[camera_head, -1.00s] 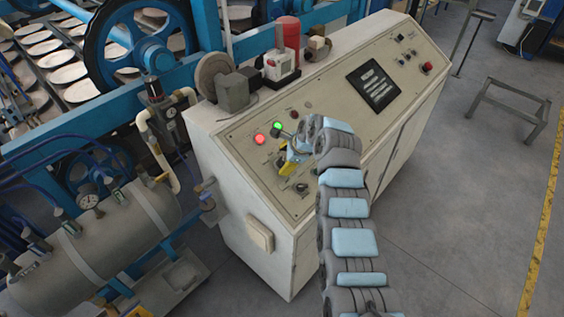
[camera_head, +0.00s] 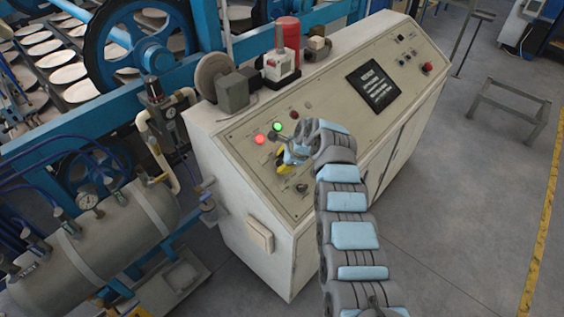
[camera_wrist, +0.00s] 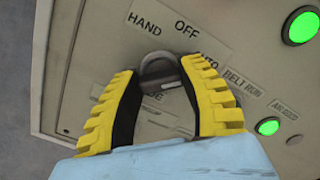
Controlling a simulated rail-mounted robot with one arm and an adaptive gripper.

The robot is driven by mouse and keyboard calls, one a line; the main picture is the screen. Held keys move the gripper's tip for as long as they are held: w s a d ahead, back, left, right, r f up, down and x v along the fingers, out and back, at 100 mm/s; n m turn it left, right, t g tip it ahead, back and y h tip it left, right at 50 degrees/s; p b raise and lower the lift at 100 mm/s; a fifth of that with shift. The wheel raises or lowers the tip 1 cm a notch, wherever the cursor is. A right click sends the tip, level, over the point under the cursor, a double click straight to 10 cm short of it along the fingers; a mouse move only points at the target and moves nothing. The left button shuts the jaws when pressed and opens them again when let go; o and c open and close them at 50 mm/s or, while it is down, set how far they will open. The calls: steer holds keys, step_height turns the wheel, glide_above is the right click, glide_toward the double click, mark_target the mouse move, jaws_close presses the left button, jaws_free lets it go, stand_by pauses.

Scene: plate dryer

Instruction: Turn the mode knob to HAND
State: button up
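The mode knob (camera_wrist: 158,68) is a round grey knob with a dark grip, on the cream panel in the wrist view. The labels HAND, OFF and AUTO are printed around it, AUTO partly covered by a finger. My gripper (camera_wrist: 158,84) is open, its yellow ribbed fingers on either side of the knob. The right fingertip lies close to the knob's dark grip; I cannot tell whether it touches. In the head view my gripper (camera_head: 281,160) is at the left part of the sloping panel, and the knob cannot be made out there.
The control cabinet (camera_head: 262,236) carries a dark screen (camera_head: 373,86), a red lamp (camera_head: 260,139) and a green lamp (camera_head: 277,126). In the wrist view, green lamps (camera_wrist: 268,126) sit right of the fingers. A grey motor block (camera_head: 233,90) stands on the cabinet top.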

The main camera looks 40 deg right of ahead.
steer(key=shift+a+f+n, duration=0.1)
steer(key=shift+n, duration=0.2)
steer(key=shift+c, duration=0.2)
steer(key=shift+n, duration=0.9)
steer(key=n, duration=0.2)
steer(key=shift+f+n+b, duration=0.1)
steer(key=shift+n+b, duration=0.2)
steer(key=shift+b, duration=0.1)
steer(key=n+b, duration=0.1)
steer(key=n, duration=0.3)
steer(key=shift+f+b, duration=0.1)
steer(key=shift+b, duration=0.25)
steer(key=n+b, duration=0.2)
steer(key=n, duration=0.3)
steer(key=shift+s, duration=0.1)
steer(key=shift+n+b, duration=1.2)
steer(key=shift+n, duration=0.7)
